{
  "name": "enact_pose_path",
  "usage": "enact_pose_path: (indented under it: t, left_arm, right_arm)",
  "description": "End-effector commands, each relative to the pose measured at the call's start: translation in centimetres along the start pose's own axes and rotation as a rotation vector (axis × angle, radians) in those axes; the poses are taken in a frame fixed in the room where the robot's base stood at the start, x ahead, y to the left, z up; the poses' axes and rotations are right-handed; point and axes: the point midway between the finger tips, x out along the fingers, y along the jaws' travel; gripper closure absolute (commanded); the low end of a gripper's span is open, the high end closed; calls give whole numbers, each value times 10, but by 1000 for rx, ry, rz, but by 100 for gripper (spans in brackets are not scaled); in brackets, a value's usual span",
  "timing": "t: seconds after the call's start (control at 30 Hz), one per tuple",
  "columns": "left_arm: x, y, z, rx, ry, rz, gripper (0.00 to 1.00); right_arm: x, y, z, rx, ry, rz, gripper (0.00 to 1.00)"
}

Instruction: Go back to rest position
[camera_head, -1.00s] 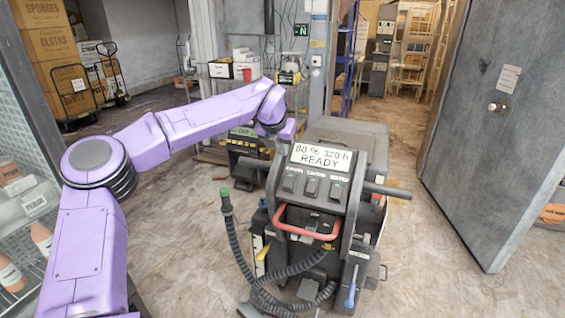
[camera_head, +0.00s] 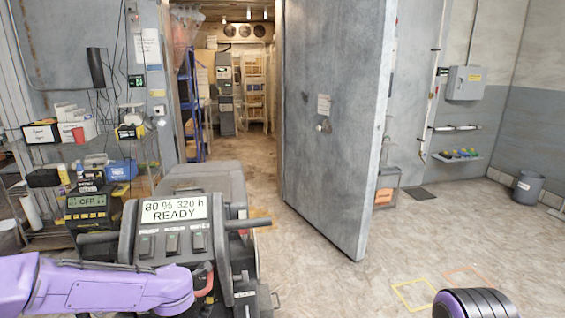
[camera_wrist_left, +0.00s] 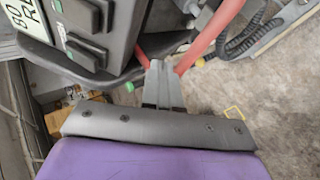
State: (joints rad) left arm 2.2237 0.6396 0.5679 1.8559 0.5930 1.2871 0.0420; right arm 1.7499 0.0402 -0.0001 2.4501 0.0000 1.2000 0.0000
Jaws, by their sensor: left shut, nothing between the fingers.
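My left arm (camera_head: 110,287) crosses the lower left of the head view, in front of a dark floor machine (camera_head: 150,240) whose display (camera_head: 174,210) reads "80 % 320 h READY". In the left wrist view my left gripper (camera_wrist_left: 161,72) has its grey fingers together, with nothing between them. The machine's red handle (camera_wrist_left: 217,28) passes just behind the fingertips; I cannot tell if they touch. In the head view the left fingers are hidden. Part of my right arm (camera_head: 474,303) shows at the bottom right edge; its gripper is out of view.
A large grey door (camera_head: 338,120) stands open beside the freezer entry (camera_head: 240,145). A shelf with boxes (camera_head: 75,130) and a device reading "OFF" (camera_head: 88,201) are at the left. A grey bin (camera_head: 528,188) stands far right. The floor at right centre is largely clear.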

Motion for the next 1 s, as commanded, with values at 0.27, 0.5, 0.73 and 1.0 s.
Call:
enact_pose_path:
  t: [0.27,0.5,0.73,1.0]
  left_arm:
    - [-12,-253,-47,907,-191,-101,100]
    - [-66,-390,-158,1425,-349,-329,100]
    - [-80,-424,-199,1556,-360,-427,100]
    - [-80,-423,-198,1551,-358,-425,100]
  right_arm:
    - [10,-1,4,0,0,0,57]
    - [18,-2,7,0,0,0,57]
    - [21,-2,9,0,0,0,57]
    - [21,-2,8,0,0,0,57]
